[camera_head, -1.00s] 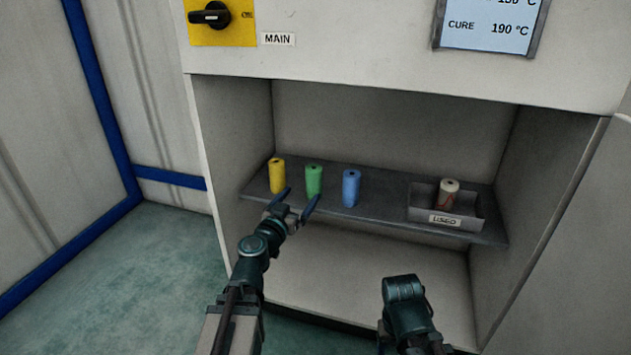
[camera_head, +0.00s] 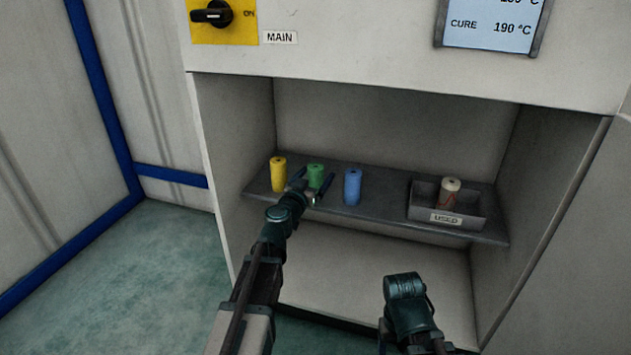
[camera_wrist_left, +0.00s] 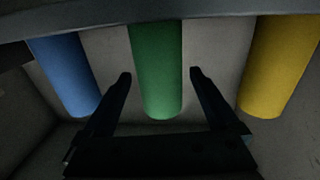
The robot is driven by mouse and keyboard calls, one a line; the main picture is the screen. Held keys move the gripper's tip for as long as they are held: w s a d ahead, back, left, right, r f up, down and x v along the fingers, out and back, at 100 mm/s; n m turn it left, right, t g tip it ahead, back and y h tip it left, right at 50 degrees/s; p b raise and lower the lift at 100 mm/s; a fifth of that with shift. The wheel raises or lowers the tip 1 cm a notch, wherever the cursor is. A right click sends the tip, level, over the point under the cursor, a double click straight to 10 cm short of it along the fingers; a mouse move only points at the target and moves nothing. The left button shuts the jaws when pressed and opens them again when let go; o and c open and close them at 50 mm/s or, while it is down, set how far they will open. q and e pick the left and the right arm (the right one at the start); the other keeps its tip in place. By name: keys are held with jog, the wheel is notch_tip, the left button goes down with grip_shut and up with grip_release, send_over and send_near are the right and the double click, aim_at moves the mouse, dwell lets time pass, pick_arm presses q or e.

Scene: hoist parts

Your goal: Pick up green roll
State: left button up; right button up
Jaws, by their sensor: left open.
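The green roll (camera_head: 316,174) stands upright on the grey shelf (camera_head: 385,206), between the yellow and blue rolls. My left gripper (camera_head: 314,183) is open in front of it, with its fingers pointing at it and hiding its lower part. In the left wrist view the green roll (camera_wrist_left: 156,70) lies centred between the two open fingers (camera_wrist_left: 160,76), with a gap on each side. My right arm shows at the bottom, but its gripper is not clearly visible.
A yellow roll (camera_head: 278,174) stands close on the left and a blue roll (camera_head: 352,187) close on the right. Cabinet walls enclose the shelf on both sides.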

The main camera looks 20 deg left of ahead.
pick_arm(q)
jog(key=w, duration=0.3)
jog(key=shift+w+d, duration=0.2)
jog(key=shift+w, duration=0.05)
jog(key=shift+s, duration=0.1)
grip_shut()
jog(key=shift+r, duration=0.25)
pick_arm(e)
jog(key=shift+r, duration=0.25)
